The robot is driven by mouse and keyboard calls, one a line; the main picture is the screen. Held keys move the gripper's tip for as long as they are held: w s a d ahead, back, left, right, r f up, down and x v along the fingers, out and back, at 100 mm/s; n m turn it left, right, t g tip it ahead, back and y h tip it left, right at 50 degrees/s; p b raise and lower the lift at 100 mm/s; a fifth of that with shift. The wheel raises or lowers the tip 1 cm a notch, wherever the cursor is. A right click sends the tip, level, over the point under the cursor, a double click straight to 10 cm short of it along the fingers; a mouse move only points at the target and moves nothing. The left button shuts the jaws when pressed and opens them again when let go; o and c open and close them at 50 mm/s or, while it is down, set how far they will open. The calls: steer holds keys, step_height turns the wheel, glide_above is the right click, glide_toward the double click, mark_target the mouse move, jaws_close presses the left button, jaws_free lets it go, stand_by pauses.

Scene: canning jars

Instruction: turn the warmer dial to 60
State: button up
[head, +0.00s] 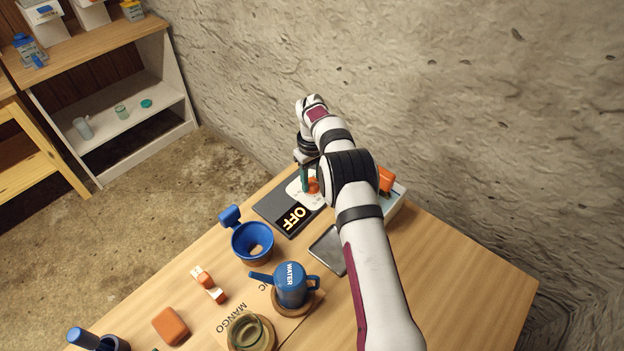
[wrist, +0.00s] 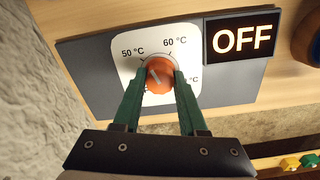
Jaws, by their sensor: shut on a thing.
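The warmer dial (wrist: 160,68) is an orange-red round knob on a white plate (wrist: 188,42). The plate carries printed marks 50 °C and 60 °C; another mark at the right is partly hidden behind a finger. A pale line shows on the knob's face, slanting to the upper left. The warmer's display (wrist: 242,40) reads OFF, and it also shows in the head view (head: 295,218). My gripper (wrist: 158,84) has its green fingers on both sides of the knob, shut on it. In the head view my gripper (head: 306,180) partly hides the dial.
A blue funnel (head: 250,240) stands left of the warmer. A blue WATER jug (head: 291,286) stands nearer on a round wooden base. A grey flat tray (head: 327,249) lies beside my arm. The wall is close behind the warmer. The table's right part is clear.

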jaws_close()
steer(key=m, duration=0.4)
steer(key=shift+m, duration=0.4)
steer(key=m, duration=0.5)
steer(key=shift+m, duration=0.7)
steer(key=o, duration=1)
jaws_free()
